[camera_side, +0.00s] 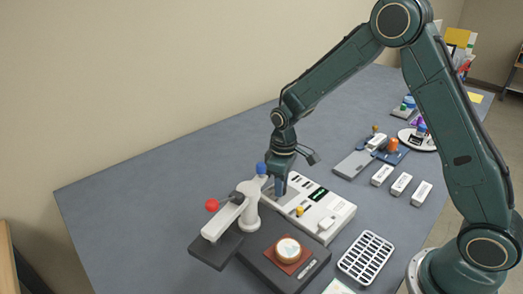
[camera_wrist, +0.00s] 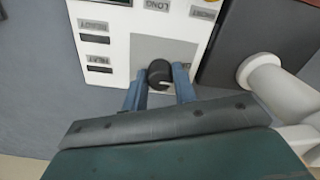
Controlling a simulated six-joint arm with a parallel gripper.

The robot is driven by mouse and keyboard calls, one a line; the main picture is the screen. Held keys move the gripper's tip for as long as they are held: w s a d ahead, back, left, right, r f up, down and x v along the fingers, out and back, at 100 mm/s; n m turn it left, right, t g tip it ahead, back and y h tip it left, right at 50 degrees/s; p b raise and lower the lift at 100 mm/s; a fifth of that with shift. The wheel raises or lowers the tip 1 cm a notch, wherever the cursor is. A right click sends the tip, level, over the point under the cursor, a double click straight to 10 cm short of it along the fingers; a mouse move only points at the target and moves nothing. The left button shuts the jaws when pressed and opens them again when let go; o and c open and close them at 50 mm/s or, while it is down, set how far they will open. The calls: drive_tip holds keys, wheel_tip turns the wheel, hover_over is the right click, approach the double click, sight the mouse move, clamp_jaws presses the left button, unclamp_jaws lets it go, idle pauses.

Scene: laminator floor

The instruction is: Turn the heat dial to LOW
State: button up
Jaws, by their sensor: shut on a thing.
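A white control panel (camera_side: 341,209) lies on the grey table in the side view; it also shows in the wrist view (camera_wrist: 117,22). A round black dial (camera_wrist: 159,72) with a pale pointer mark sits on a grey square of the panel, near its edge. My gripper (camera_wrist: 160,78) points down, with its blue fingers on either side of the dial, shut on it. In the side view my gripper (camera_side: 281,190) is at the panel's far left end and the dial is hidden. I cannot read a LOW mark; the labels near the dial are upside down, one reading LONG.
A white lever press with a red ball (camera_side: 211,205) and a blue ball (camera_side: 262,168) stands close left of my gripper. A dark base with a round piece (camera_side: 288,250) and a white rack (camera_side: 367,257) lie in front. Several white blocks lie right. The table's back left is clear.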

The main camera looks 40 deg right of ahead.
drive_tip(key=m, duration=0.5)
idle(0.4)
drive_tip(key=o, duration=1)
drive_tip(key=shift+c, duration=0.2)
drive_tip(key=shift+r, duration=0.1)
wheel_tip(320, 180, up, 14)
idle(0.4)
